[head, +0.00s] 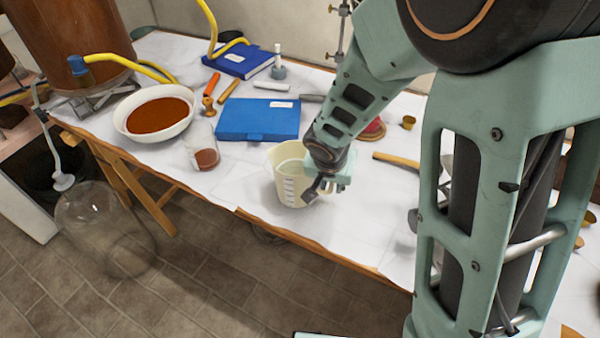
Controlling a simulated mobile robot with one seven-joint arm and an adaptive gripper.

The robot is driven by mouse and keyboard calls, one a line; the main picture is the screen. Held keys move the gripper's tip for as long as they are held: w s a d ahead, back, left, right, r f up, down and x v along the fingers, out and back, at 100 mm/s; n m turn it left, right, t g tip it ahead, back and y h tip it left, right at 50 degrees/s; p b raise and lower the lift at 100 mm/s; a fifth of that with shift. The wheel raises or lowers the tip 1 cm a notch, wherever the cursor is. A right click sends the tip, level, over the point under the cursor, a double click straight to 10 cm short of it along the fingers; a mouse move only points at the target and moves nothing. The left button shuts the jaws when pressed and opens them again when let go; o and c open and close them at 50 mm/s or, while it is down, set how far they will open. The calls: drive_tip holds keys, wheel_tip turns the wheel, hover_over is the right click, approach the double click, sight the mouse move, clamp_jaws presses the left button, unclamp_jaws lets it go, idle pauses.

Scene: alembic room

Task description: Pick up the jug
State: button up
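The jug (285,189) is a cream-coloured measuring jug with graduation marks on its side. It stands upright on the white-covered table, close to the front edge. My gripper (308,192) is at the jug's right side, near its rim, and partly covers that side. The fingers are small and dark in this view. I cannot tell whether they touch the jug or how far apart they are. The right part of the jug and any handle there are hidden.
A glass beaker (205,158) with brown contents and a blue case (258,119) are close to the jug. A white bowl (156,137) of brown material stands further left. A mallet-like tool (397,159) lies to the right. The table's front edge (300,240) is close.

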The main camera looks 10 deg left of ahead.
clamp_jaws()
drive_tip(key=shift+w+r, duration=0.1)
drive_tip(key=shift+r, duration=0.15)
idle(0.4)
